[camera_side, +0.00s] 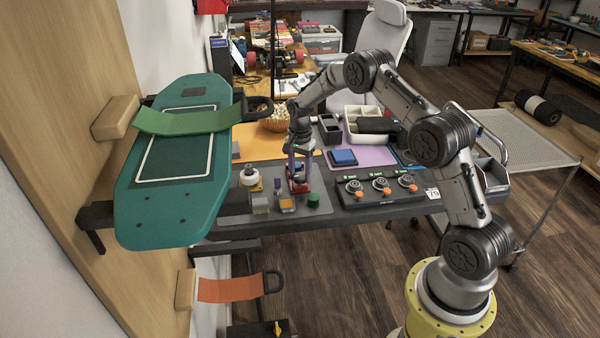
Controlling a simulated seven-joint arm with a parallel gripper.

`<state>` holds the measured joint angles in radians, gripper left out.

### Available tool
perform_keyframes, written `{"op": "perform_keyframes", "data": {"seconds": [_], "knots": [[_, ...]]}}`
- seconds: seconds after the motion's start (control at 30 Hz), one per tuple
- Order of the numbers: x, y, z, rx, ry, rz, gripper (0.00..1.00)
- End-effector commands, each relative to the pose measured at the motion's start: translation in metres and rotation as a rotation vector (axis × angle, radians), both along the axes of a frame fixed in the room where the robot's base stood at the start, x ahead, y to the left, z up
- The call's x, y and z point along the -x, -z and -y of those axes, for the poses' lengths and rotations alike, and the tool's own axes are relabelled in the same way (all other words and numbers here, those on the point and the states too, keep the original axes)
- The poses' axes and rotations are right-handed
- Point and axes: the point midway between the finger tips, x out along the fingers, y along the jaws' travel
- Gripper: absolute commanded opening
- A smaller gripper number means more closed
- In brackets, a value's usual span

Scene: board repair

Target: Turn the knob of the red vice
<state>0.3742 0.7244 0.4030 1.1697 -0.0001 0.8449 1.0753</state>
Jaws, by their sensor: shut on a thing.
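The red vice (299,187) stands on the grey mat on the workbench, small in the side view and partly covered by my gripper. My gripper (297,178) points down from above and is shut on a part at the top of the vice. That part seems to be the knob, but the fingers hide most of it. How far the knob is turned cannot be seen.
Small blocks and a green cylinder (313,200) sit close around the vice on the mat (240,218). A white and yellow round part (249,178) stands to the left. A black panel with orange knobs (381,187) lies to the right. A teal board (175,205) hangs at the left.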

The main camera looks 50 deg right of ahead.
Motion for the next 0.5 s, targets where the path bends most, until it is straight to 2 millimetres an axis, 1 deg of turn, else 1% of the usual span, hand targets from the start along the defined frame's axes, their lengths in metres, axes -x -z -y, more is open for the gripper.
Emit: {"op": "perform_keyframes", "data": {"seconds": [0.43,0.47,0.5], "knots": [[-0.0006,-0.0022,0.0001,0.001,0.007,0.002,0.0],[-0.0006,-0.0022,0.0001,0.001,0.007,0.002,0.6],[-0.0006,-0.0021,0.0001,0.001,0.007,0.002,0.67]]}}
